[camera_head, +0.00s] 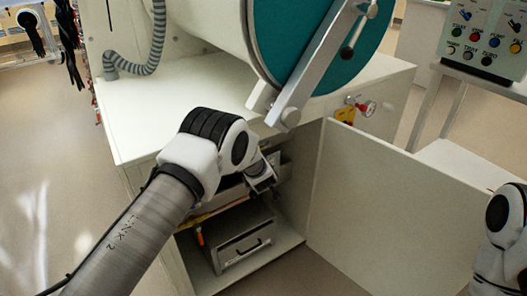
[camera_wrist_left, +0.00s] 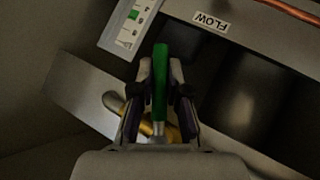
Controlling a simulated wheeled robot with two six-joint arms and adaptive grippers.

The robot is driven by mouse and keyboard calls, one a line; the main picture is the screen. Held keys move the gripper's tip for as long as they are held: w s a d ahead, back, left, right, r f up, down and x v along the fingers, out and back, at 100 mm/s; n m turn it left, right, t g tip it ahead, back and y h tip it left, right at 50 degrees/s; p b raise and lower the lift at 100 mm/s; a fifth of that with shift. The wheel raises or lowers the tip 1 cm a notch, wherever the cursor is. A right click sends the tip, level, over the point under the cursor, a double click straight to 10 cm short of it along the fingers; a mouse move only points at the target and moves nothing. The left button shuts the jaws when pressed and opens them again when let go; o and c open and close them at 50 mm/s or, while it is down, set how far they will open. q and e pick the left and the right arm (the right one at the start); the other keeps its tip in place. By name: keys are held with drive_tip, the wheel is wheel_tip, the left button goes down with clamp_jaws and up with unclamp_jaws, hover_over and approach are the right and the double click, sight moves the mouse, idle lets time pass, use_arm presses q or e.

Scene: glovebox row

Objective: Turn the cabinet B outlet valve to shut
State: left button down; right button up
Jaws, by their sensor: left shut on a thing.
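The valve's green lever (camera_wrist_left: 160,80) stands between the two fingers of my left gripper (camera_wrist_left: 160,88) in the left wrist view, and the gripper is shut on it. A brass valve body (camera_wrist_left: 130,117) shows behind and below the lever, partly hidden by the fingers. A white plate with a green mark (camera_wrist_left: 131,24) is just up and left of the lever. In the head view my left gripper (camera_head: 262,180) reaches into the open cabinet under the counter, and the lever is hidden there. My right arm shows at the right edge, but its gripper is out of view.
The cabinet door (camera_head: 370,220) stands open to the right of my left arm. A grey box (camera_head: 240,243) with a handle sits low inside. A FLOW label (camera_wrist_left: 211,22) and a copper pipe (camera_wrist_left: 292,10) lie near the lever.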

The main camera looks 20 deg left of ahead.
use_arm(q)
drive_tip(key=g+p, duration=0.1)
drive_tip(key=s+m+y+p, duration=0.1)
drive_tip(key=p, duration=0.1)
drive_tip(key=shift+a+r+g, duration=0.1)
drive_tip(key=shift+a+g, duration=0.25)
drive_tip(key=shift+g, duration=0.05)
drive_tip(key=shift+s+a+f+m+g+y+p, duration=0.3)
drive_tip(key=shift+s+a+m+g+y+p, duration=0.1)
drive_tip(key=shift+m+g+y+p, duration=0.3)
use_arm(e)
wheel_tip(320, 180, up, 6)
use_arm(q)
drive_tip(key=c, duration=1.2)
unclamp_jaws()
drive_tip(key=shift+o, duration=0.2)
drive_tip(key=v, duration=1.2)
